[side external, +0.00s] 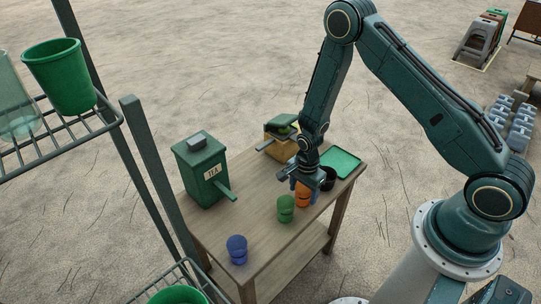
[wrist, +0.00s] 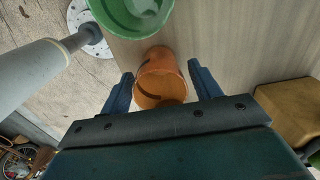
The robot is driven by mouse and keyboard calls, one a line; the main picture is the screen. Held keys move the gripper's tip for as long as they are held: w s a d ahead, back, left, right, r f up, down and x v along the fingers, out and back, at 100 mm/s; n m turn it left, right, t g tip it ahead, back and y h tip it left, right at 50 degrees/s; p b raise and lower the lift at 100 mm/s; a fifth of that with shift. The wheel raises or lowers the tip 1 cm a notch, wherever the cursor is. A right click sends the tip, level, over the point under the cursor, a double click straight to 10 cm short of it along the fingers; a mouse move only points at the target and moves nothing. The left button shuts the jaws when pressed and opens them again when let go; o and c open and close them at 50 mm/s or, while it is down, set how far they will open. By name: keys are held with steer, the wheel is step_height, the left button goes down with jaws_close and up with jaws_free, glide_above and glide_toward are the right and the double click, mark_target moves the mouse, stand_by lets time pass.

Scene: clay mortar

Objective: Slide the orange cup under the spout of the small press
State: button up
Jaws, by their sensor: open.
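The orange cup (side external: 302,198) stands on the wooden table near its right edge, partly hidden by my gripper (side external: 303,184). In the wrist view, the orange cup (wrist: 162,78) lies between the two blue fingers of my gripper (wrist: 162,84). The fingers are open, with a gap visible on each side of the cup.
A green cup (side external: 286,209) stands close in front of the orange cup, and a blue cup (side external: 237,250) nearer the front corner. A black cup (side external: 328,178) and green tray (side external: 342,161) are behind my gripper. A green TEA box (side external: 200,172) with a spout stands left. The middle tabletop is clear.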

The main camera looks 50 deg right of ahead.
steer(key=shift+c, duration=0.2)
steer(key=c, duration=0.5)
steer(key=shift+r, duration=0.15)
steer(key=shift+r, duration=2.85)
steer(key=shift+r, duration=0.15)
